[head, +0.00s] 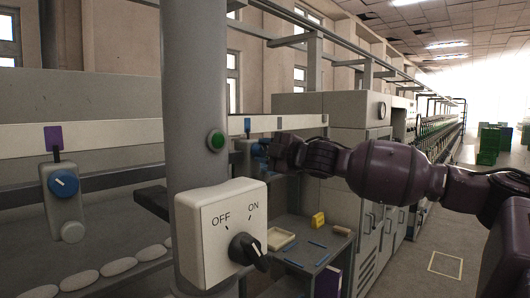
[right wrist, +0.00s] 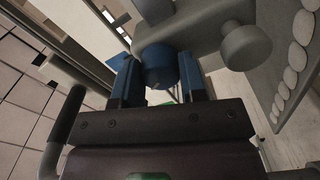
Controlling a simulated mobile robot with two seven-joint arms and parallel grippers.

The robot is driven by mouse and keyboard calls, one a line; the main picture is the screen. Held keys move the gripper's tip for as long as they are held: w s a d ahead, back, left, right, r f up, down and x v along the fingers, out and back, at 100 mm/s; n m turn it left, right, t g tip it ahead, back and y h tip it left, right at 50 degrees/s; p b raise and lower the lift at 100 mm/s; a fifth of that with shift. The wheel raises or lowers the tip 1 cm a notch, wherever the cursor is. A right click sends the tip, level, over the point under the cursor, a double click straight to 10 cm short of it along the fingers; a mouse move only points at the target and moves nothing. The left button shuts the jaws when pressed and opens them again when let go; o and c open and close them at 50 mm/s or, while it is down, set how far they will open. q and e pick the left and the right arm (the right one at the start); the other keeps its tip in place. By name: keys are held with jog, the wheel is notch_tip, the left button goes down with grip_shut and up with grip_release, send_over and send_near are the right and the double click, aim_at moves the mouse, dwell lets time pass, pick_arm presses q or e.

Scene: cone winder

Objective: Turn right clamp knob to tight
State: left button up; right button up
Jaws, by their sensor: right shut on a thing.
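The right clamp knob (right wrist: 159,68) is a blue round knob on a grey clamp body (right wrist: 208,22). In the right wrist view it sits between the two blue fingers of my right gripper (right wrist: 158,82), which is shut on it. In the head view my right gripper (head: 266,148) reaches the clamp from the right, behind the grey post, and mostly hides the knob. The knob's pointer is not visible. Another blue knob (head: 64,184) with a white mark is on a grey clamp at the left. My left gripper is not in view.
A grey post (head: 196,95) with a green button (head: 216,140) and a white OFF/ON switch box (head: 221,231) stands in front, close to my right gripper. A low table behind holds a tray (head: 280,238) and a yellow object (head: 318,219). Floor is open at right.

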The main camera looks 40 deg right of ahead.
jog(key=shift+n, duration=0.8)
jog(key=o, duration=0.9)
jog(key=shift+s+d, duration=0.1)
jog(key=shift+s, duration=0.1)
